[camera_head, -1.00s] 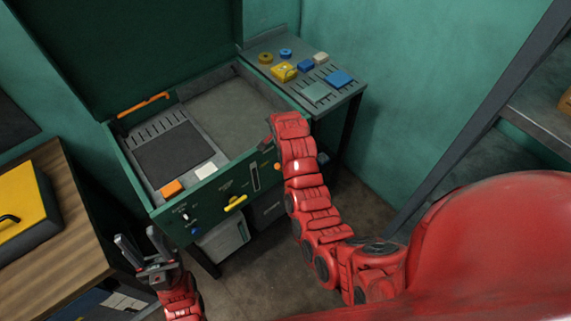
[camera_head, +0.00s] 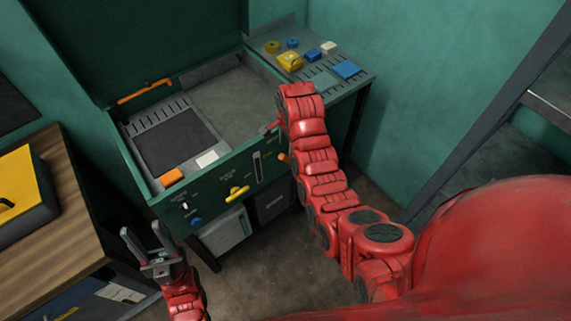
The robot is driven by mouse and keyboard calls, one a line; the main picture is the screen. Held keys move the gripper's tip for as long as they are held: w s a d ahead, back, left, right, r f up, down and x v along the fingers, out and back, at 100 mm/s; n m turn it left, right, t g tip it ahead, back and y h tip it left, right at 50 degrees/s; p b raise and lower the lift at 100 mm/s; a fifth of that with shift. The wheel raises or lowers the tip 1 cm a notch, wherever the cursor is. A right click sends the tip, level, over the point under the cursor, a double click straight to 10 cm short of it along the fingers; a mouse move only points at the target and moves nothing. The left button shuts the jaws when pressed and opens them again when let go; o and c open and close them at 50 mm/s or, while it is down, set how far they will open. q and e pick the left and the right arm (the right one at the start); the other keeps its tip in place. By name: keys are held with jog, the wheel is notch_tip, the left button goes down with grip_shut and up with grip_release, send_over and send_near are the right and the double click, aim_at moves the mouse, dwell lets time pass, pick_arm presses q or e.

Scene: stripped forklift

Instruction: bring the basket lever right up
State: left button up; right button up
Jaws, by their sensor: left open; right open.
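The green machine (camera_head: 222,202) has a front panel with several controls. A small orange lever end (camera_head: 284,157) sticks out near the panel's right end, just left of my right forearm; I cannot tell for sure that it is the right basket lever. A pale vertical slot (camera_head: 258,168) is to its left. My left gripper (camera_head: 148,243) is open and empty, with fingers pointing up, in front of and below the panel's left end.
The panel also carries a yellow handle (camera_head: 237,193) and a blue knob (camera_head: 195,222). A side table (camera_head: 352,90) with small blocks and rings stands behind right. A wooden bench (camera_head: 60,240) with a yellow-topped box is at the left. Grey bins stand under the machine.

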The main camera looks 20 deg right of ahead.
aim_at(286, 158)
jog(key=f+p, duration=0.1)
jog(key=f, duration=0.1)
jog(key=f+p, duration=0.1)
jog(key=f, duration=0.4)
jog(key=shift+w+a+p, duration=0.1)
jog(key=shift+w+p, duration=0.25)
jog(key=shift+p, duration=0.05)
jog(key=shift+w+f, duration=0.15)
jog(key=shift+f, duration=0.75)
jog(key=shift+c, duration=0.2)
grip_shut()
